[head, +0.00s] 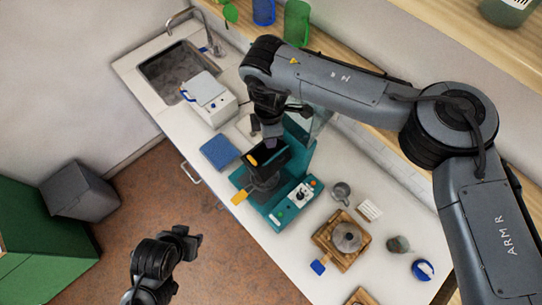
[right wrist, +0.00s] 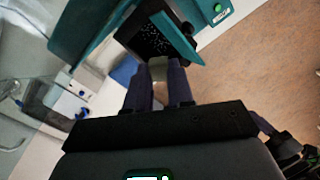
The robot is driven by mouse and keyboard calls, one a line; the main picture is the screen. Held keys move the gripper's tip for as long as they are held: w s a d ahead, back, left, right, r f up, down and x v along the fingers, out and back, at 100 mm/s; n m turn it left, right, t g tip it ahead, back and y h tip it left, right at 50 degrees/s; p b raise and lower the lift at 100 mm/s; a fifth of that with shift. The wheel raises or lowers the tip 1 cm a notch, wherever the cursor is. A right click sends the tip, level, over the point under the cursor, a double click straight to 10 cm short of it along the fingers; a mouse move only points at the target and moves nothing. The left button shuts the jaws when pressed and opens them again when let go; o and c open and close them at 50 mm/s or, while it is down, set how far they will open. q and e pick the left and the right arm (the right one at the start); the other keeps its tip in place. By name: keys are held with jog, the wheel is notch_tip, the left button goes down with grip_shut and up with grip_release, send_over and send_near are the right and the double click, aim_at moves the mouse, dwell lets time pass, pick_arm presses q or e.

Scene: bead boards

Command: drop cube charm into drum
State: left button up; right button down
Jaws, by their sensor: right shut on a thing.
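The right gripper (head: 270,143) is over the teal machine on the counter. In the right wrist view its fingers (right wrist: 158,82) are shut on a small grey-beige block (right wrist: 158,67), which looks like the cube charm. A dark open part (right wrist: 150,38) with pale specks inside, apparently the drum, lies just beyond the block. From the head, the dark part (head: 268,163) of the teal machine (head: 292,205) sits below the gripper. I cannot tell whether the block is over its opening. My left gripper (head: 190,241) hangs over the floor, away from the counter; its jaws are unclear.
A blue pad (head: 220,152) and a white box-shaped device (head: 209,100) lie left of the machine, near the sink (head: 178,72). A metal cup (head: 341,190) and a wooden board (head: 330,247) with a grey pot (head: 346,238) stand to its right.

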jog(key=shift+f+b, duration=0.7)
jog(key=shift+f, duration=0.7)
jog(key=c, duration=0.9)
grip_release()
jog(key=shift+r, duration=0.25)
notch_tip(320, 180, up, 6)
jog(key=shift+f+b, duration=0.2)
jog(key=shift+b, duration=0.55)
jog(key=shift+r, duration=0.75)
